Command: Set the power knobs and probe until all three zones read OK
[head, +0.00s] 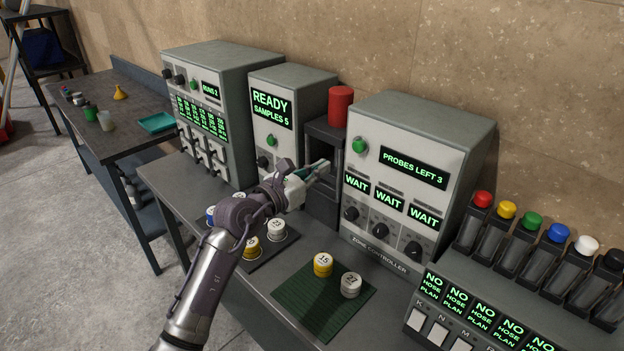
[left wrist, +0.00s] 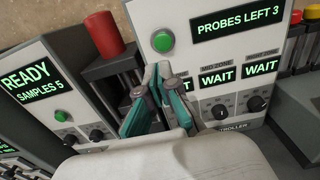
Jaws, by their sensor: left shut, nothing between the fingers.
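The zone controller (head: 440,140) is a grey box with a display (head: 414,167) reading "PROBES LEFT 3". Its green button (head: 359,146) is at upper left; it also shows in the left wrist view (left wrist: 162,41). Three zone displays all read WAIT: left (head: 357,184), middle (head: 389,202) and right (head: 424,217). Below them are three black knobs: left (head: 351,213), middle (head: 380,229) and right (head: 413,249). My left gripper (head: 324,168) is shut and empty, just left of the controller's front. In the left wrist view its fingers (left wrist: 152,84) cover part of the left zone display. My right gripper is not in view.
A dark press with a red cylinder (head: 340,106) stands behind my left gripper. A sampler box (head: 290,85) reads "READY SAMPLES 5". Numbered pots (head: 323,265) stand on a green mat (head: 302,308) in front. Colored-cap tubes (head: 507,210) and a NO HOSE PLAN panel (head: 457,300) are at right.

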